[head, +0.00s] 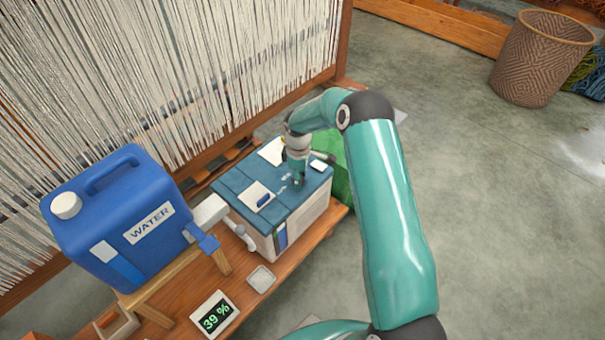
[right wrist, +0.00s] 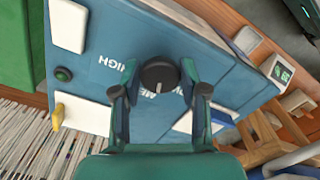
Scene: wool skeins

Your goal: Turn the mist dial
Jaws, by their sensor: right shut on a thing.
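The mist dial (right wrist: 158,74) is a round dark knob with a pale mark on the blue top of the white humidifier box (head: 285,205). Printed letters, "HIGH" among them, lie beside it in the right wrist view. My right gripper (head: 297,180) points down at the box top. In the right wrist view its fingers (right wrist: 159,90) stand on either side of the dial and are shut on it. In the head view the gripper hides the dial. My left gripper is not in view.
A blue water canister (head: 120,215) stands on a wooden stand left of the box. A display reading 39 % (head: 215,315) lies on the wooden bench (head: 185,295). A loom with pale threads (head: 170,70) rises behind. A woven basket (head: 540,60) stands on open floor.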

